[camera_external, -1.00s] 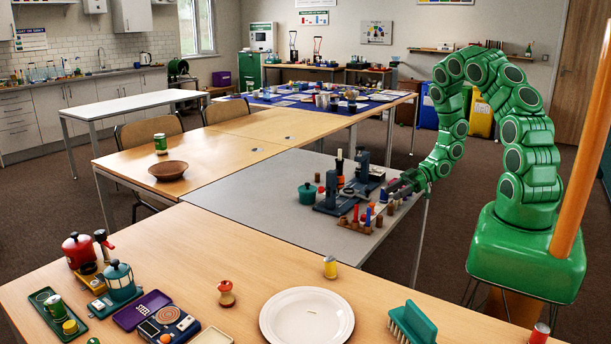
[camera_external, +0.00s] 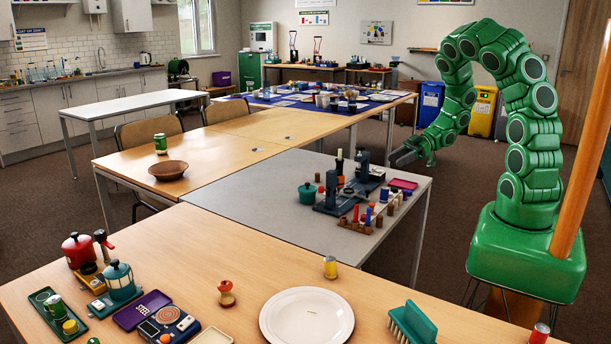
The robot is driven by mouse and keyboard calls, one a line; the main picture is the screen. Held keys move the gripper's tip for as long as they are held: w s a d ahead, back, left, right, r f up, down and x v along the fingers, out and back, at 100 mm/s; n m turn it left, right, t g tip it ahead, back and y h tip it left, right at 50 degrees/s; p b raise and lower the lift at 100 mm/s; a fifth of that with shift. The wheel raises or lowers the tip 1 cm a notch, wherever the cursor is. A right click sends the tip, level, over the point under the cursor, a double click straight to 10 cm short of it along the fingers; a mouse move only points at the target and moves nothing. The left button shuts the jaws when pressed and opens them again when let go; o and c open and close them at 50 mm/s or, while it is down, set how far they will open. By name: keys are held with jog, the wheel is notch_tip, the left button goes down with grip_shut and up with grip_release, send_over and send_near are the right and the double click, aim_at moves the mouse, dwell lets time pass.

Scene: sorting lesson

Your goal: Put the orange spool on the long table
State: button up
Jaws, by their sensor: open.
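An orange-red, narrow-waisted piece that looks like a spool (camera_external: 227,292) stands upright on the front wooden table (camera_external: 200,250), left of the white plate. I cannot be sure it is the orange spool; small coloured pieces also stand in a wooden rack (camera_external: 365,222) on the grey table (camera_external: 260,190). Which table is the long one is not certain. My gripper (camera_external: 400,156) is open, above and beyond the grey table's right end, far from the front table. I see nothing between its jaws, though it is small in view.
A white plate (camera_external: 307,316), a teal brush (camera_external: 413,324) and a yellow can (camera_external: 330,267) are on the front table. A dark press (camera_external: 330,203) and a red-rimmed tray (camera_external: 403,184) are on the grey table. A brown bowl (camera_external: 168,171) sits farther back. The front table's middle has free room.

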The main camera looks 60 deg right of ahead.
jog(key=w+d+r+m+h, duration=0.1)
jog(key=w+d+m+h, duration=0.1)
jog(key=w+d+h, duration=0.2)
jog(key=w+d+r+m+t+h, duration=0.1)
jog(key=w+d+h, duration=0.3)
jog(key=w, duration=0.4)
jog(key=w+d+r+m+t+h, duration=0.1)
jog(key=w+d+r+m+h, duration=0.1)
jog(key=w+d+m+h, duration=0.2)
jog(key=shift+w+d, duration=0.15)
jog(key=shift+w, duration=0.6)
jog(key=shift+w+d, duration=0.1)
jog(key=shift+w, duration=0.6)
jog(key=m+g+h, duration=0.1)
jog(key=m+h, duration=0.1)
jog(key=m+g+y, duration=0.3)
jog(key=m+g, duration=0.6)
send_over(372, 204)
notch_tip(372, 204, down, 3)
jog(key=f, duration=1.1)
jog(key=shift+w+f, duration=0.3)
jog(key=shift+w, duration=0.05)
jog(key=shift+s+d+f, duration=0.1)
jog(key=shift+s+f, duration=0.05)
jog(key=shift+f, duration=1.4)
jog(key=shift+s+d+f, duration=0.1)
jog(key=shift+f, duration=1.45)
